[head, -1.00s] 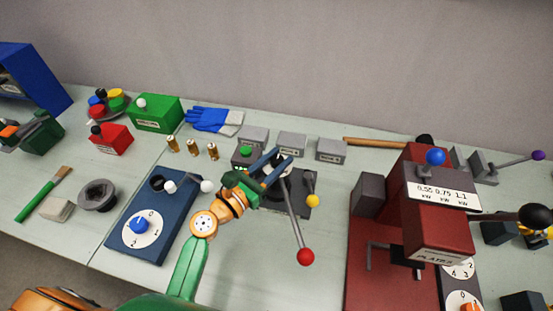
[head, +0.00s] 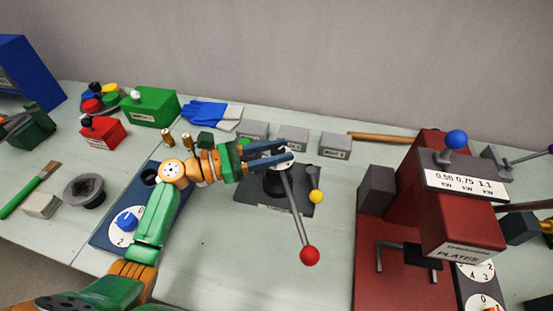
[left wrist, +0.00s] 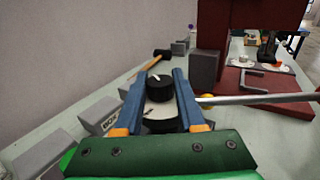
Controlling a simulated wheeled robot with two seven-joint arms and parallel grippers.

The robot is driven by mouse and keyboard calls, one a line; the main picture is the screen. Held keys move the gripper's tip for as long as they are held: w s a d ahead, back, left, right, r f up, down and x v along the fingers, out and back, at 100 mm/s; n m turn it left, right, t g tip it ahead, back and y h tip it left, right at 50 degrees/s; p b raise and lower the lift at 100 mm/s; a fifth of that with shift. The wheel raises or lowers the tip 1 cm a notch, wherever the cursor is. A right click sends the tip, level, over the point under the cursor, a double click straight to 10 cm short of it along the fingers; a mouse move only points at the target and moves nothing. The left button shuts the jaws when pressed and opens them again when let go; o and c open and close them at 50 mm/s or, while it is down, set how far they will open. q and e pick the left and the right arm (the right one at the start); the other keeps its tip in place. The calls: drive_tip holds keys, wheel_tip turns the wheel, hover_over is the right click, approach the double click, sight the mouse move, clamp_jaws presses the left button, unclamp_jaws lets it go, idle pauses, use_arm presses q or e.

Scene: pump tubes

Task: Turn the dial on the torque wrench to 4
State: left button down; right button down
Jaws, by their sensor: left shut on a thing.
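The torque wrench's long metal bar (head: 298,218) ends in a red ball (head: 309,256). Its head stands on a dark square base (head: 247,193) mid-table. In the left wrist view its dial is a black knob (left wrist: 160,88) with a white pointer mark, on a white round plate. My left gripper (head: 290,151) reaches over the head from the left. In the left wrist view its blue fingers (left wrist: 160,82) lie on both sides of the dial, shut on it. The dial's numbers cannot be read. My right gripper is in neither view.
A short rod with a yellow ball (head: 316,197) rises beside the wrench. Grey labelled blocks (head: 294,140) stand behind it. The red press marked PLATES (head: 462,236) is at the right. A blue box with a blue-knobbed dial (head: 126,221) lies at the left. The table in front is clear.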

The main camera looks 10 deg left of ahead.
use_arm(q)
drive_tip(key=m+g+b, duration=0.1)
drive_tip(key=g+b, duration=0.1)
drive_tip(key=m+g+h+b, duration=0.1)
drive_tip(key=m+g+b, duration=0.1)
drive_tip(key=m+g+h+b, duration=0.1)
drive_tip(key=g+b, duration=0.1)
drive_tip(key=b, duration=0.1)
drive_tip(key=shift+f+m+g, duration=0.3)
drive_tip(key=shift+f+m, duration=0.05)
drive_tip(key=shift+m, duration=0.05)
drive_tip(key=shift+r+m+g+h+b, duration=0.15)
drive_tip(key=shift+m+g+b, duration=0.25)
drive_tip(key=shift+g+b, duration=0.3)
drive_tip(key=shift+r+m+g+h+b, duration=0.15)
drive_tip(key=shift+m+g+b, duration=0.35)
drive_tip(key=shift+g, duration=0.3)
drive_tip(key=shift+f, duration=0.1)
drive_tip(key=c, duration=0.6)
unclamp_jaws()
drive_tip(key=shift+o, duration=0.4)
drive_tip(key=shift+d, duration=0.15)
